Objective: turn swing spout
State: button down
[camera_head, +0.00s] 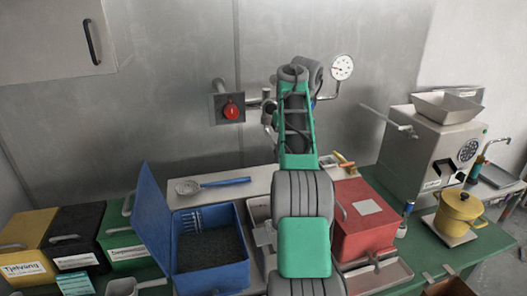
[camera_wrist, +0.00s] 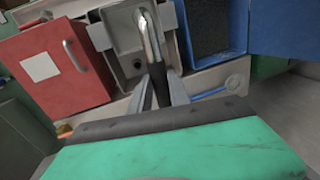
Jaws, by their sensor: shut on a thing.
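The swing spout (camera_wrist: 149,38) is a curved chrome pipe in the wrist view. It rises from between my fingers and bends over the grey sink basin (camera_wrist: 124,40). In the head view my arm covers the gripper and most of the spout. Wall pipework shows to the left of my arm, with a red valve knob (camera_head: 231,111). A pressure gauge (camera_head: 342,67) shows to the right of it.
A blue open-lidded box (camera_head: 213,278) stands left of my arm and a red box (camera_head: 352,240) right of it. A strainer with a blue handle (camera_head: 222,183) lies behind the blue box. The grinder (camera_head: 422,150) and a yellow pot (camera_head: 461,212) stand at the right.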

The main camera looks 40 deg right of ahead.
jog(key=shift+s+d+n, duration=0.15)
jog(key=shift+d+n, duration=0.15)
jog(key=shift+d, duration=0.15)
jog(key=c, duration=1.2)
grip_release()
jog(key=shift+c, duration=0.2)
jog(key=shift+a, duration=0.1)
